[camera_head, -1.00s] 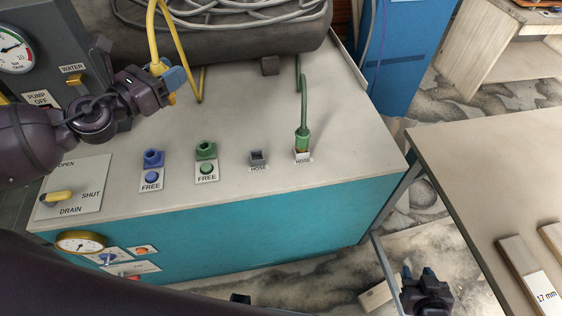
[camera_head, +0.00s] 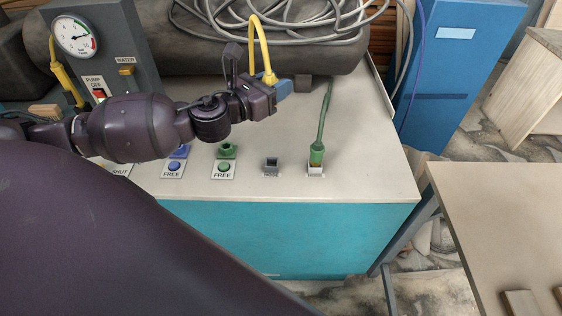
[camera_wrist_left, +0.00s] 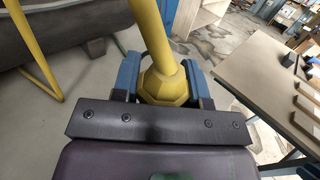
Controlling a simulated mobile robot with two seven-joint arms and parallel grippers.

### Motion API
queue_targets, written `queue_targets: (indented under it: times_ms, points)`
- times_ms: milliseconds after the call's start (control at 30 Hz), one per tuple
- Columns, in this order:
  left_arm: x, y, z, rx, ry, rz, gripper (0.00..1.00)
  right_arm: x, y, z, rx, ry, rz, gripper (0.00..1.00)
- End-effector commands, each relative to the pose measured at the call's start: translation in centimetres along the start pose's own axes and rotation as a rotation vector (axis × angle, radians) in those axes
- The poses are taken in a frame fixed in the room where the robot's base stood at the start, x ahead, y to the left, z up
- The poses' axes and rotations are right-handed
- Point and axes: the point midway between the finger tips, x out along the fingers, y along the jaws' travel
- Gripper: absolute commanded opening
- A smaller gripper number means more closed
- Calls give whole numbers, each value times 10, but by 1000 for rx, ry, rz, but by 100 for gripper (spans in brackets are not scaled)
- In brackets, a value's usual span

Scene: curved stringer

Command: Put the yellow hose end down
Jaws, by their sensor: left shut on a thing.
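My left gripper (camera_head: 280,89), with blue fingertips, is shut on the yellow hose end (camera_head: 269,77). In the left wrist view the faceted yellow end (camera_wrist_left: 165,84) sits between the two blue fingers (camera_wrist_left: 163,80), with the yellow hose (camera_wrist_left: 148,28) rising from it. In the head view the hose (camera_head: 263,42) arches above the grey-white bench top (camera_head: 375,165). The gripper is behind the grey HOSE socket (camera_head: 271,166) in the picture; its height above the top is hard to tell. My right gripper is not in view.
A green hose end (camera_head: 317,155) stands in the right HOSE socket. Green (camera_head: 228,151) and blue (camera_head: 178,150) FREE fittings are further left. A dark tank (camera_head: 200,50) with a coiled grey hose (camera_head: 290,22) lies behind. The bench top at the right is clear.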

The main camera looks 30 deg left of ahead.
Motion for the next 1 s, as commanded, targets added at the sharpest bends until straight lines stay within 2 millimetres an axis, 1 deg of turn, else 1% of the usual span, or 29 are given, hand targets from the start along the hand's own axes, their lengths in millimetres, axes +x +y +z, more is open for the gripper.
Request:
queue_targets:
  times_ms: [200, 400, 567, 600, 700, 800, 1000]
  points:
    - [0, 0, -44, -5, 3, 3, 13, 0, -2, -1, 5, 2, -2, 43]
    - [0, 0, -84, -4, 3, 3, 13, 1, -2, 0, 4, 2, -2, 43]
    - [0, -1, -110, -5, 3, 2, 13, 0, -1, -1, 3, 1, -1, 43]
    - [0, 0, -121, -3, 1, 3, 13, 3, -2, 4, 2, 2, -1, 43]
    - [0, 0, -139, -2, 2, 2, 13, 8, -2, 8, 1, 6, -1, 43]
    - [0, 0, -150, -1, -1, 1, 13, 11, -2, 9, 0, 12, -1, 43]
    - [0, 0, -159, -1, 1, -1, 13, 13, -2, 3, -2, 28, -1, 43]
